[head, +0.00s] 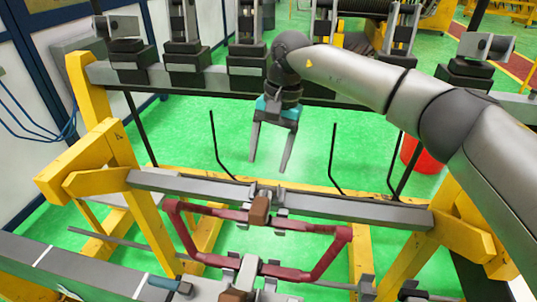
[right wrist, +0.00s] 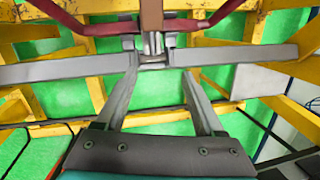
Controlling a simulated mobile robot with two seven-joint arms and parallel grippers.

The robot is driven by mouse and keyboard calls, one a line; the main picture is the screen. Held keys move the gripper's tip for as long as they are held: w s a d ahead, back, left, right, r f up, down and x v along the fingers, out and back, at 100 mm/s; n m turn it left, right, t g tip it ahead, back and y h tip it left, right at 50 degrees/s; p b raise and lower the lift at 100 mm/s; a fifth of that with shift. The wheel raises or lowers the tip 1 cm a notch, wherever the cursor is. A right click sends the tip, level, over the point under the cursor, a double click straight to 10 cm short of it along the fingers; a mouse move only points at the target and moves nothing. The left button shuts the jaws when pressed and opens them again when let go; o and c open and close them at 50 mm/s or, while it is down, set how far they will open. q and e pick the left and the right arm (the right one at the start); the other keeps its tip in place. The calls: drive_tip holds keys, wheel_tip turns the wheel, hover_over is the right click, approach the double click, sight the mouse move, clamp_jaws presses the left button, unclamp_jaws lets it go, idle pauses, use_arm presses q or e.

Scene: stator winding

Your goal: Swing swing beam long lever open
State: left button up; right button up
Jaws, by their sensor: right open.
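My right gripper (head: 267,165) is open and points down, with nothing between its fingers. It hangs over the green floor, on the far side of a grey cross beam (head: 350,211). In the right wrist view, the open fingers (right wrist: 160,73) point toward the same beam (right wrist: 68,70), on either side of its central metal clamp (right wrist: 153,47). Two thin black bent rods, one left (head: 214,140) and one right (head: 332,155), stand near the beam, apart from the gripper. I cannot tell which part is the long lever. My left gripper is not in view.
A dark red coil frame (head: 180,232) with brown blocks (head: 260,209) is held at the beam. Yellow supports (head: 95,155) carry the beam's ends. A rear grey rail (head: 215,80) bears several dark clamps. A red bucket (head: 420,155) stands at right.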

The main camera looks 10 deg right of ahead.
wheel_tip(320, 180, up, 15)
drive_tip(key=w+d+p, duration=0.1)
drive_tip(key=d, duration=0.1)
drive_tip(key=shift+d+p, duration=0.35)
drive_tip(key=shift+d, duration=0.05)
